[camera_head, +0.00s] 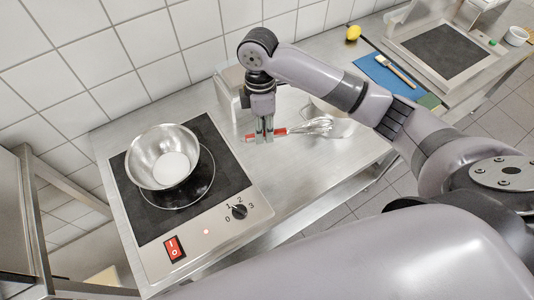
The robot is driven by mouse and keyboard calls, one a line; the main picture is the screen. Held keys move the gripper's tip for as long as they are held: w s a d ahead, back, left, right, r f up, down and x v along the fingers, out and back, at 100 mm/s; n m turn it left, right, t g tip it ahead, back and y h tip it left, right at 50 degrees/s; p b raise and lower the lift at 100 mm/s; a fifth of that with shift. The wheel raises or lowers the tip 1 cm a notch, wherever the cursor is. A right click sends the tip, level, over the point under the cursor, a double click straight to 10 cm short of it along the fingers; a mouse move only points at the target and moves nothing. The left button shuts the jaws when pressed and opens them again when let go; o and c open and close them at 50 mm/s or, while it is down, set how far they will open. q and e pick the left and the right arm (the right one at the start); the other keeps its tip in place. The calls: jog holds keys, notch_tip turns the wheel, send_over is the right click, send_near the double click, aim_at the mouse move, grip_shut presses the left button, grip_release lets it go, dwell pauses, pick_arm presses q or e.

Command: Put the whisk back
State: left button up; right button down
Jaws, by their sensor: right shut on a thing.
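The whisk (316,126) has a red handle and a wire head. My right gripper (264,136) reaches down from above and is shut on the whisk's red handle. The whisk lies roughly level across the picture, its wires pointing right, in front of a pale bowl (334,112). The bowl is partly hidden by my arm and the whisk. I cannot tell how high the whisk is above the steel counter (290,180). A steel box-shaped holder (231,90) stands close behind my right gripper, against the tiled wall. My left gripper is not in view.
A hotplate (222,212) at left bears a steel bowl (142,165) with something white inside. Right of my arm are a lemon (353,33), a blue board (374,70) with a brush (398,70), and a scale-like unit (447,50). The counter's front middle is clear.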

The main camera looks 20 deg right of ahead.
jog(key=p, duration=0.1)
send_over(264, 165)
jog(key=f, duration=0.9)
jog(key=shift+w+d, duration=0.15)
jog(key=shift+w, duration=0.15)
notch_tip(264, 165, down, 4)
jog(key=shift+f+p, duration=0.1)
jog(key=shift+p, duration=0.2)
jog(key=shift+f, duration=0.35)
jog(key=c, duration=1.5)
grip_release()
jog(key=shift+c, duration=0.2)
notch_tip(264, 165, up, 12)
jog(key=w+b, duration=0.2)
jog(key=shift+d+b, duration=0.2)
jog(key=shift+b, duration=0.1)
